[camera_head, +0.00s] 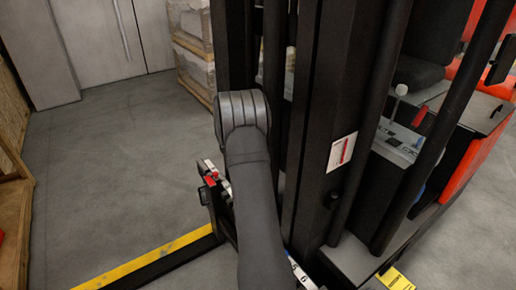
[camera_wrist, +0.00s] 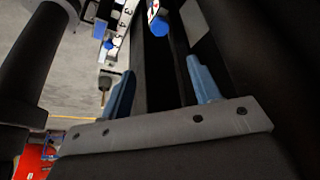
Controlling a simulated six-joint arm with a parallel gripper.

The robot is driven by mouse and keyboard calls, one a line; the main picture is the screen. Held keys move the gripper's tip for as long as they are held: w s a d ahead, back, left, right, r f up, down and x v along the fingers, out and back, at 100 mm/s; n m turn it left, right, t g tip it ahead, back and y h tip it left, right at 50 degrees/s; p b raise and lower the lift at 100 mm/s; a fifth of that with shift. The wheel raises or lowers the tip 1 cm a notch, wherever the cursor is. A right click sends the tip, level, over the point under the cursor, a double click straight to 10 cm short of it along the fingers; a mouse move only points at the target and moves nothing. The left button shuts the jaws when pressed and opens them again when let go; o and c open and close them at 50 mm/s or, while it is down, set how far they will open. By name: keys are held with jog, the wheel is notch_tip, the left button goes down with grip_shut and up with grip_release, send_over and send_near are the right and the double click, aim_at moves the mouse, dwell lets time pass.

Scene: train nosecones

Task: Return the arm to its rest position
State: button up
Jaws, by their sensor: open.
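My arm (camera_head: 252,165) reaches up through the middle of the head camera view, in front of a forklift's black mast (camera_head: 325,110). My gripper (camera_wrist: 157,75) shows in the wrist view as two blue fingers set apart on a grey bar, with nothing between them. It is open and empty, with dark surfaces behind it. In the head camera view my gripper is not clearly seen.
The forklift's red and black body (camera_head: 465,150) stands at the right. A fork (camera_head: 150,265) with a yellow stripe lies low at the left. Grey floor (camera_head: 110,165) at the left is clear.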

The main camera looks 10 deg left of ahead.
jog(key=x, duration=1.7)
jog(key=shift+d+f, duration=0.15)
jog(key=shift+d+f, duration=0.1)
jog(key=shift+f, duration=0.1)
jog(key=shift+s+r+n+t, duration=0.1)
jog(key=shift+n+t, duration=0.15)
jog(key=shift+n, duration=0.35)
jog(key=shift+r+n+t, duration=0.15)
jog(key=shift+n+t, duration=0.1)
jog(key=shift+n, duration=0.35)
jog(key=n+t, duration=0.1)
jog(key=n, duration=0.4)
jog(key=shift+s+t+y, duration=0.1)
jog(key=shift+t+y, duration=0.3)
jog(key=n+t+y, duration=0.1)
jog(key=n, duration=0.3)
jog(key=shift+d+n, duration=0.1)
jog(key=shift+n, duration=0.2)
jog(key=shift+s+d+n+t+y, duration=0.15)
jog(key=shift+n+y, duration=0.35)
jog(key=shift+n, duration=0.6)
jog(key=shift+w+a+n+t+y, duration=0.1)
jog(key=shift+n+t+y, duration=0.3)
jog(key=shift+n, duration=0.7)
jog(key=shift+g, duration=0.25)
